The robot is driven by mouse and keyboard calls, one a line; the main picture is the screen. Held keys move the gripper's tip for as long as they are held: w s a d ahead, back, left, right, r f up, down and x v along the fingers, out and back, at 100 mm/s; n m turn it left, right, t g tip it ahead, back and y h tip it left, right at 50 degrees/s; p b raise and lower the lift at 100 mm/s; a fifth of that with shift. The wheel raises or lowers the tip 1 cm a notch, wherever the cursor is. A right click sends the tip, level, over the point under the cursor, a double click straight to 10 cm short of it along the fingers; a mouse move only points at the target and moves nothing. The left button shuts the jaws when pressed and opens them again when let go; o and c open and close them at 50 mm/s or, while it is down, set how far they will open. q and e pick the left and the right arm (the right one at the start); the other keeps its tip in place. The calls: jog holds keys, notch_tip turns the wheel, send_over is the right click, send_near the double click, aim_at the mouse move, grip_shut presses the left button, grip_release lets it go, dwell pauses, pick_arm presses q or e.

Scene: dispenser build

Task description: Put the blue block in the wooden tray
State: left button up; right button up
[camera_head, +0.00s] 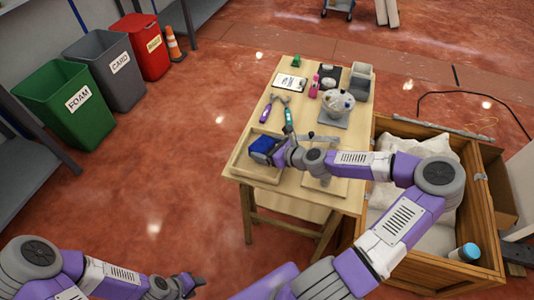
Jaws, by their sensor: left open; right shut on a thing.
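The blue block (262,144) is at the left end of the table, in the grasp of my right gripper (272,151). It shows over the wooden tray (253,177), a shallow light tray at the table's front left corner. I cannot tell whether the block touches the tray floor or hangs just above it. My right gripper is shut on the block and hides part of it and of the tray. My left gripper (196,284) is low at the bottom of the view, away from the table, open and empty.
The table (250,112) also holds a clipboard (289,82), purple and teal hand tools (267,110), a bowl of parts (337,102) and grey bins (359,81). A wooden crate (478,205) stands right of the table. Green, grey and red bins stand far left.

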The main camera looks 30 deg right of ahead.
jog(key=shift+f, duration=0.75)
pick_arm(q)
jog(key=shift+f, duration=0.4)
pick_arm(e)
jog(key=shift+r, duration=0.1)
jog(key=o, duration=1.3)
jog(key=shift+c, duration=0.2)
